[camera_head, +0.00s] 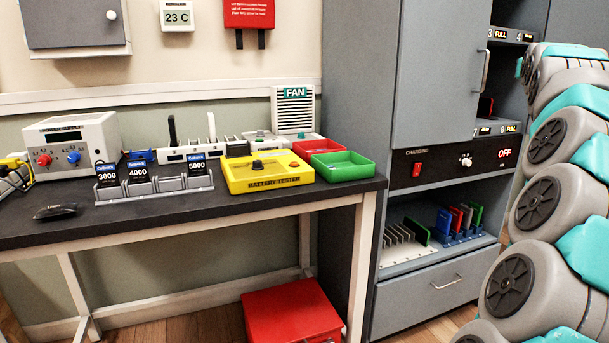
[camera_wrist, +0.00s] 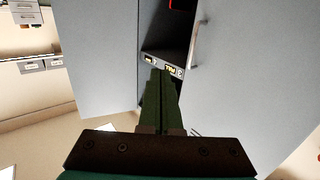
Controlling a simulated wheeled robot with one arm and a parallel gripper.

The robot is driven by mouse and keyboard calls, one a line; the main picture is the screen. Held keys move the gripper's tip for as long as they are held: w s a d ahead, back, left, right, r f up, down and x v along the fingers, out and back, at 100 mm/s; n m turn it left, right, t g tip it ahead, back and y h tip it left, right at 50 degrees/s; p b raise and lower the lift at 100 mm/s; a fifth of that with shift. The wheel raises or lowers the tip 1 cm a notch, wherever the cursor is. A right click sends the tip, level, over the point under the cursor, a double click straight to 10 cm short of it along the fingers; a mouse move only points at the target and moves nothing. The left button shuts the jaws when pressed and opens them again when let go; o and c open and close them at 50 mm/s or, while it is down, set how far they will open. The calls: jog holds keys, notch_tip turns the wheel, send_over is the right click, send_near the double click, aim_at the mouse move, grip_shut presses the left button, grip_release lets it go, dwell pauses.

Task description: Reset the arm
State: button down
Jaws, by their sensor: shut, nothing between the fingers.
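My arm (camera_head: 560,210) stands folded at the right side of the head view, in front of the right part of the grey cabinet. Its gripper end does not show there. In the wrist view my gripper (camera_wrist: 163,76) is shut and empty, its two dark fingers side by side. Behind the fingertips is a narrow opening in the cabinet (camera_wrist: 96,50), with a small yellow label inside. No contact with the cabinet can be made out.
The grey cabinet (camera_head: 355,120) has open shelves and a charging panel (camera_head: 440,162) whose display reads OFF. To the left, the dark bench (camera_head: 130,222) holds a yellow battery tester (camera_head: 266,174), green tray (camera_head: 343,178) and red tray (camera_head: 319,146). A red box (camera_head: 291,315) stands on the floor.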

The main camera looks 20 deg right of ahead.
jog(key=w+a+f+n+y, duration=0.25)
jog(key=w+a+f, duration=0.35)
jog(key=a, duration=0.3)
jog(key=w+a+f+n+g+y, duration=0.1)
jog(key=a+f+y, duration=0.2)
jog(key=a+f, duration=0.45)
jog(key=a+f+n+g+y, duration=0.15)
jog(key=a+f, duration=0.25)
jog(key=a, duration=0.6)
jog(key=w+a+f+n+y, duration=0.1)
jog(key=a+f+n+y, duration=0.15)
jog(key=a+f, duration=0.5)
jog(key=s+a+f+n+g+y, duration=0.1)
jog(key=s+a+f+g+y, duration=0.1)
jog(key=s+a+f, duration=0.5)
jog(key=s+a+f+g+y, duration=0.1)
jog(key=s+a+f+g, duration=0.2)
jog(key=s+a+f, duration=0.45)
jog(key=s+a+f+g, duration=0.2)
jog(key=s+a+f, duration=0.2)
jog(key=s, duration=0.6)
jog(key=s+a+f+n+g, duration=0.1)
jog(key=s+a+f+g, duration=0.2)
jog(key=s, duration=0.8)
notch_tip(320, 180, down, 3)
jog(key=a, duration=0.2)
jog(key=shift+s+a+g+y, duration=0.3)
jog(key=shift+g+y, duration=0.05)
jog(key=shift+d+n, duration=0.1)
jog(key=shift+n, duration=0.15)
